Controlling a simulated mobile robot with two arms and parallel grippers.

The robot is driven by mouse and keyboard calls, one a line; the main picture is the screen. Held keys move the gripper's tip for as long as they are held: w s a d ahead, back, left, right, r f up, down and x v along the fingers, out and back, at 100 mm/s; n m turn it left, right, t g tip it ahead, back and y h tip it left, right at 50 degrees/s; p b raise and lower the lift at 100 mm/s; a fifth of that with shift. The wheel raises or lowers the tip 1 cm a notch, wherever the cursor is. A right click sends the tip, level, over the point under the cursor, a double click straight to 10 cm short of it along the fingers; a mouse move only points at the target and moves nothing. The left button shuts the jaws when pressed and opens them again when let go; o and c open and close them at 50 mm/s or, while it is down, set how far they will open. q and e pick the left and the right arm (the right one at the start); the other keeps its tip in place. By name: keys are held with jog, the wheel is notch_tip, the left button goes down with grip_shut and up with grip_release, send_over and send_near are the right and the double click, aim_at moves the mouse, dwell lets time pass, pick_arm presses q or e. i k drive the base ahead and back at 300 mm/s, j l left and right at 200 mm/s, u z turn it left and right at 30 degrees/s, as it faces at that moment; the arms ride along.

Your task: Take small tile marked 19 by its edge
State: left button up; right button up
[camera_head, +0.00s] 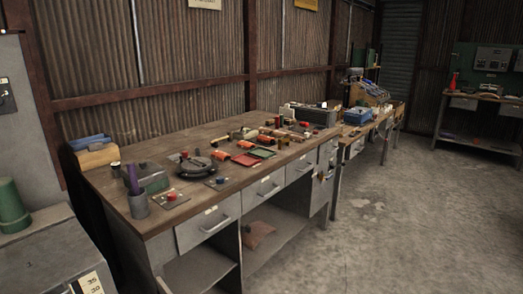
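I cannot make out a small tile marked 19 in the head view. Several small flat pieces lie on the workbench (130,192), among them a green one (262,153) and a red one (245,160), but no number on them is readable. Neither of my grippers is in view.
A dark round device (195,165) sits behind the plates. Drawers line the bench front. The concrete floor (400,220) at right is clear.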

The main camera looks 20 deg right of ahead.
aim_at(263, 138)
jog(key=i+l+u, duration=0.2)
jog(key=l, duration=1.1)
jog(key=l+u, duration=0.2)
jog(key=l, duration=1.05)
